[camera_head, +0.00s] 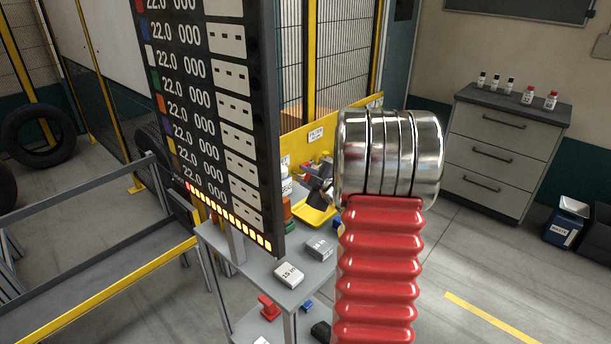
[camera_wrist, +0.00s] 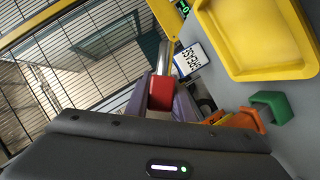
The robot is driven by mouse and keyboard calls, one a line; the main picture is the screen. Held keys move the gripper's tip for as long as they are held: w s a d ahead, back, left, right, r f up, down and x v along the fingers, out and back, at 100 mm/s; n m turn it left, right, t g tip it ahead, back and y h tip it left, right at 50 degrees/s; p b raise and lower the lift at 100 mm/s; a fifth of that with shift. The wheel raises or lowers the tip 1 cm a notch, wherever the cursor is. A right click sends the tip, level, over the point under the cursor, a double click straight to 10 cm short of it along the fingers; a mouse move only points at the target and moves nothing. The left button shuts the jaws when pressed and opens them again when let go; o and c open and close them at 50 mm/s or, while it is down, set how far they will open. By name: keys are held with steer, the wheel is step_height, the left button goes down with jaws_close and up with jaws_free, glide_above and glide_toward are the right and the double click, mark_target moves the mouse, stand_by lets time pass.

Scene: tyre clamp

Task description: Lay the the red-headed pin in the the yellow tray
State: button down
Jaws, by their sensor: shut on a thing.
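The red-headed pin (camera_wrist: 161,93) is in the wrist view, its red block head between the two fingers and its metal shaft pointing away from me. My gripper (camera_wrist: 160,100) is shut on the head. The yellow tray (camera_wrist: 238,73) is at the upper right of the wrist view, to the right of the pin and apart from it. In the body view the yellow tray (camera_head: 314,216) stands on the grey bench, partly hidden. My gripper (camera_head: 318,190) shows small and dark above the tray there; the pin is not clear in that view.
A green block (camera_wrist: 270,105) and an orange piece (camera_wrist: 243,120) lie below the tray in the wrist view. A white label plate (camera_wrist: 194,62) is close to the pin. A grey block (camera_head: 320,248) and a white-topped box (camera_head: 289,273) sit on the bench. A large display panel (camera_head: 215,110) stands left.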

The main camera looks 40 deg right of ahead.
steer(key=shift+s+d, duration=0.15)
steer(key=shift+s, duration=0.05)
steer(key=shift+f, duration=4.2)
steer(key=shift+f, duration=0.1)
